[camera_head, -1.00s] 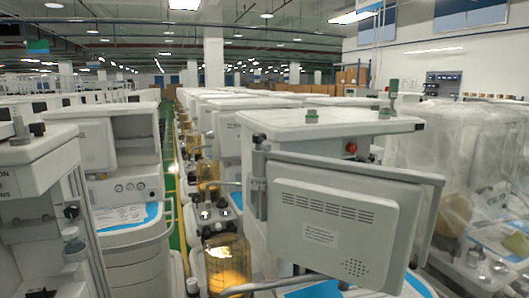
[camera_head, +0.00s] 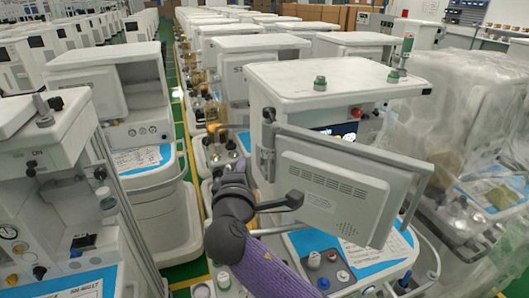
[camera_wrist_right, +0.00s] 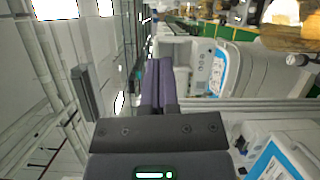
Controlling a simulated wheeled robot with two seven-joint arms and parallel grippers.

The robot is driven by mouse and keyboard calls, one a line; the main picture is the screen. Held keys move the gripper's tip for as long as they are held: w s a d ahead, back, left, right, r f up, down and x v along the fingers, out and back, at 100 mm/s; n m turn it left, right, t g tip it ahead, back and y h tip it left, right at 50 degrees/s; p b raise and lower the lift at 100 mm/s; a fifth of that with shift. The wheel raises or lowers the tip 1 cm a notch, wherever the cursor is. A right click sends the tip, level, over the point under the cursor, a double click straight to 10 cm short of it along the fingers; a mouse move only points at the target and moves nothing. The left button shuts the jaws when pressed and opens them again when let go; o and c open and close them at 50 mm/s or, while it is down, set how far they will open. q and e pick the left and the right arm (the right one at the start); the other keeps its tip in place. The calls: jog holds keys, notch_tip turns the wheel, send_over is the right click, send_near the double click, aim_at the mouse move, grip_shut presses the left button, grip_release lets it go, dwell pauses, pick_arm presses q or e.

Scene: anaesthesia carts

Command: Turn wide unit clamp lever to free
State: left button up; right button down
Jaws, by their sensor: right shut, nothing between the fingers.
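My right arm, with a purple sleeve, rises from the bottom of the head view. Its dark gripper (camera_head: 237,170) is in front of the left side of the grey flat panel (camera_head: 335,195) on the nearest white unit (camera_head: 345,85). In the right wrist view my right gripper (camera_wrist_right: 160,65) shows its purple fingers shut together with nothing between them. A dark lever-like piece (camera_head: 283,203) juts right beside my wrist; I cannot tell if it is the clamp lever. A dark bar (camera_wrist_right: 86,92) stands left of the fingers in the wrist view, apart from them.
A white cart (camera_head: 40,150) stands close at the left. The nearest unit has a blue-covered worktop (camera_head: 330,245) with knobs below the panel. A plastic-wrapped unit (camera_head: 470,130) is at the right. Rows of similar units fill the back, with a narrow green floor aisle (camera_head: 185,140) between them.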

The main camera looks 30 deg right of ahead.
aim_at(273, 120)
jog(key=w+d+r+p, duration=0.2)
jog(key=w+d+p, duration=0.1)
jog(key=w+d, duration=0.4)
jog(key=d, duration=0.2)
jog(key=shift+d+r, duration=0.3)
